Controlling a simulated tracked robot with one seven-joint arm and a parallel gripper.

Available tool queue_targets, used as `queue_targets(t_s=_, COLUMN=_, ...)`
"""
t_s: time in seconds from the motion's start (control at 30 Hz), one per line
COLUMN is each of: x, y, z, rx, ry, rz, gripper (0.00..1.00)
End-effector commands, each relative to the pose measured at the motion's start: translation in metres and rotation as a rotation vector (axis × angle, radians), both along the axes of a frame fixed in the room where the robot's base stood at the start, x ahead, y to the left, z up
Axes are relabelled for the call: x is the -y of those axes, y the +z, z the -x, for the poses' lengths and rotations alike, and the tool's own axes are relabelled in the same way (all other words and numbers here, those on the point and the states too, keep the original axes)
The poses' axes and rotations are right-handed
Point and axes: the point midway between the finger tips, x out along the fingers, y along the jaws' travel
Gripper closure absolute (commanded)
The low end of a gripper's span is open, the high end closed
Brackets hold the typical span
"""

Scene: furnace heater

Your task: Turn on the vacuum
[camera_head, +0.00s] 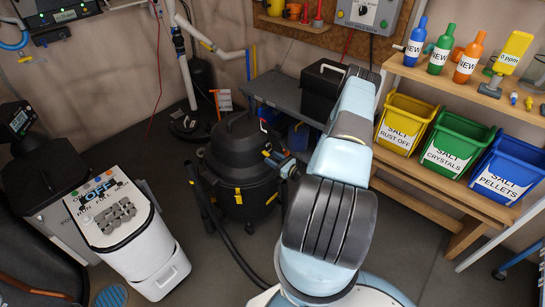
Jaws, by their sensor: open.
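The vacuum (238,180) is a black canister with yellow latches, standing on the floor left of the picture's middle. A dark hose runs down its left side to the floor. My gripper (272,158) is open and small in view at the right side of the vacuum, just below the lid. It appears empty; I cannot tell whether it touches the vacuum. My pale blue arm hides the area right of it.
A white machine (130,235) with an OFF label stands at the left. A grey bench (277,92) with a black toolbox (322,90) is behind the vacuum. Yellow (404,122), green (455,145) and blue (508,168) salt bins sit on the right shelf.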

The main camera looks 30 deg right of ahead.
Motion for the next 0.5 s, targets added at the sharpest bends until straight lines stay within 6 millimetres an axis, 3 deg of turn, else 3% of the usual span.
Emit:
queue_targets(t_s=0.2, x=-0.006, y=0.0, z=-0.018, rx=0.0, ry=0.0, rz=0.0, gripper=0.53)
queue_targets(t_s=0.5, x=-0.008, y=0.0, z=-0.021, rx=0.0, ry=0.0, rz=0.0, gripper=0.53)
